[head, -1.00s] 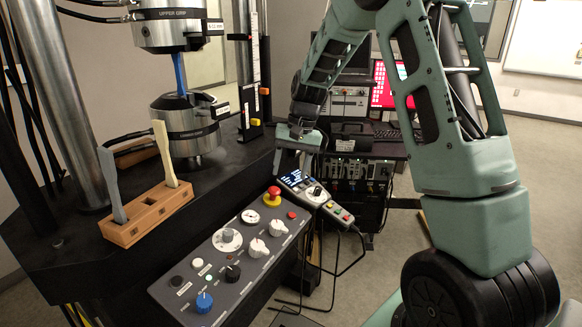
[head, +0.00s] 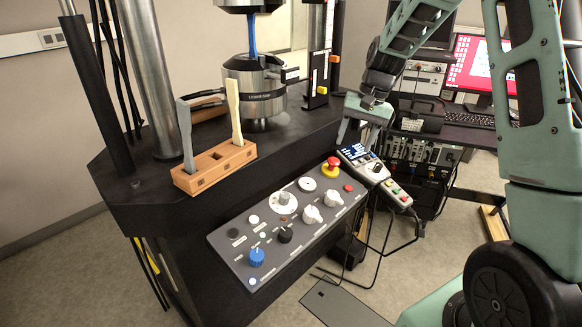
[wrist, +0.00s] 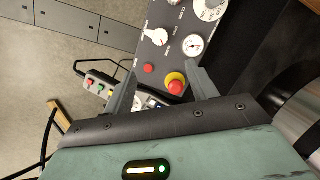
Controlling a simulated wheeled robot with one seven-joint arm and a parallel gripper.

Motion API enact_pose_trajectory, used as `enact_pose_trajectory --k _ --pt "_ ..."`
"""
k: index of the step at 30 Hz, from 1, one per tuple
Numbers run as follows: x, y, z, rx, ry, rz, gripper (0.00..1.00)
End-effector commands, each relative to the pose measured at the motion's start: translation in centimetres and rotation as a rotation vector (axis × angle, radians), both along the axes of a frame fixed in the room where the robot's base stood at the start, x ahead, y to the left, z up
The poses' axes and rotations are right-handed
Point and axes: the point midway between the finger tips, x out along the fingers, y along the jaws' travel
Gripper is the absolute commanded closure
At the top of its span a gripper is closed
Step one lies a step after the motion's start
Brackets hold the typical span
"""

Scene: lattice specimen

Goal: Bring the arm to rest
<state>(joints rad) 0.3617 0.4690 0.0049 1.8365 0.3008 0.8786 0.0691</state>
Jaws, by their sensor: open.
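My gripper (head: 366,122) hangs from my green arm, fingers down, above the right end of the control panel and close to the handheld pendant. In the wrist view, my gripper (wrist: 161,85) has its two fingers spread apart with nothing held between them. The red emergency stop button (wrist: 175,86) shows near the right finger in that view, below the fingers. In the head view the same red button (head: 332,165) stands on its yellow base, left of my gripper. My gripper appears apart from the panel, though the exact gap cannot be told.
The grey control panel (head: 232,257) carries knobs and buttons. The pendant (head: 375,172) stands at its right end with cables below. A wooden holder (head: 185,182) with two flat specimens sits on the black machine table. A blue specimen (head: 252,35) is in the lower grip (head: 245,90).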

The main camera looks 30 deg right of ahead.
Motion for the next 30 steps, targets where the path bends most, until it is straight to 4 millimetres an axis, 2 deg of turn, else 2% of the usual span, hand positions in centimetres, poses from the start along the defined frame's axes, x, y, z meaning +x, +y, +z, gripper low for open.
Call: enact_pose_trajectory --k 4,7,8,11,13,15,17,18,21,24,27,30 --pt "0.0 0.1 0.0 0.000 0.000 0.002 0.43" --pt "-0.2 1.7 0.3 -0.001 -0.003 0.037 0.43" --pt "-0.3 2.7 0.5 -0.001 -0.005 0.059 0.43" --pt "-1.6 7.7 1.3 -0.008 -0.012 0.176 0.43" --pt "-3.3 12.2 1.9 -0.015 -0.021 0.288 0.43" --pt "-5.8 16.7 2.4 -0.027 -0.030 0.418 0.43" --pt "-8.5 20.3 2.8 -0.040 -0.037 0.531 0.43" --pt "-10.4 22.4 2.9 -0.051 -0.044 0.609 0.43" --pt "-16.0 26.8 3.1 -0.083 -0.064 0.810 0.43" --pt "-21.5 29.4 3.0 -0.119 -0.084 0.998 0.43" --pt "-25.8 30.4 2.6 -0.154 -0.104 1.146 0.43" --pt "-28.4 30.6 2.3 -0.177 -0.118 1.239 0.43"
